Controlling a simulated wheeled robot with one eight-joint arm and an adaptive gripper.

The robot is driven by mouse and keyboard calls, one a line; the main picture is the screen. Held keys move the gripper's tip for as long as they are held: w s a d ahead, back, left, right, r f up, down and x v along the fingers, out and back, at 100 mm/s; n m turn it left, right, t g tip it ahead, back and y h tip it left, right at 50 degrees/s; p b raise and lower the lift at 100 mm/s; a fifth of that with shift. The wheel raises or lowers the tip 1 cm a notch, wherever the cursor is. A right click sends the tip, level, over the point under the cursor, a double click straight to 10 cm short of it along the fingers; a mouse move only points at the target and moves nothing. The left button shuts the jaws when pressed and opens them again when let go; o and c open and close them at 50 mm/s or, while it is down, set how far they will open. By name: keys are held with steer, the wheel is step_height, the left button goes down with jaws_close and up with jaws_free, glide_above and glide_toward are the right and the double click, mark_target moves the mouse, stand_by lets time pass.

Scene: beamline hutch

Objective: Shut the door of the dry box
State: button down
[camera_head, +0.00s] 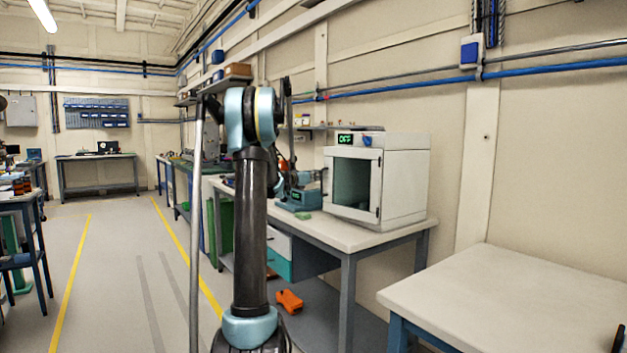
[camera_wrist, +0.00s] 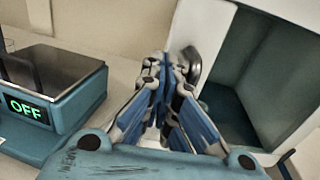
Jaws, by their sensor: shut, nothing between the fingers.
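The dry box (camera_head: 405,185) is a white cabinet on the workbench in the head view. Its front has a white-framed door (camera_head: 350,219) with a dark window. I cannot tell clearly how far the door stands from the box. In the wrist view the white front (camera_wrist: 203,25) and dark teal area of the dry box fill the right side. A dark curved handle (camera_wrist: 193,66) is just right of my fingertips. My gripper (camera_wrist: 166,68) is shut and empty, close beside the handle; contact is unclear. In the head view my arm partly hides the bench left of the box.
A teal scale (camera_wrist: 75,95) with a green OFF display stands left of my gripper. The workbench (camera_head: 385,238) has bare room before the box. Another pale table (camera_head: 510,300) stands at the front right. An orange object (camera_head: 289,301) lies low under the bench.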

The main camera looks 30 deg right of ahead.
stand_by(0.3)
steer(key=shift+m+g, duration=0.5)
steer(key=shift+g, duration=0.3)
steer(key=d, duration=0.2)
steer(key=w+d, duration=0.1)
steer(key=d, duration=0.2)
steer(key=shift+w+d+r, duration=0.1)
steer(key=shift+w+d, duration=0.15)
steer(key=shift+d, duration=0.15)
steer(key=shift+a, duration=0.1)
steer(key=s+a, duration=0.1)
steer(key=a, duration=1.3)
steer(key=shift+a, duration=0.1)
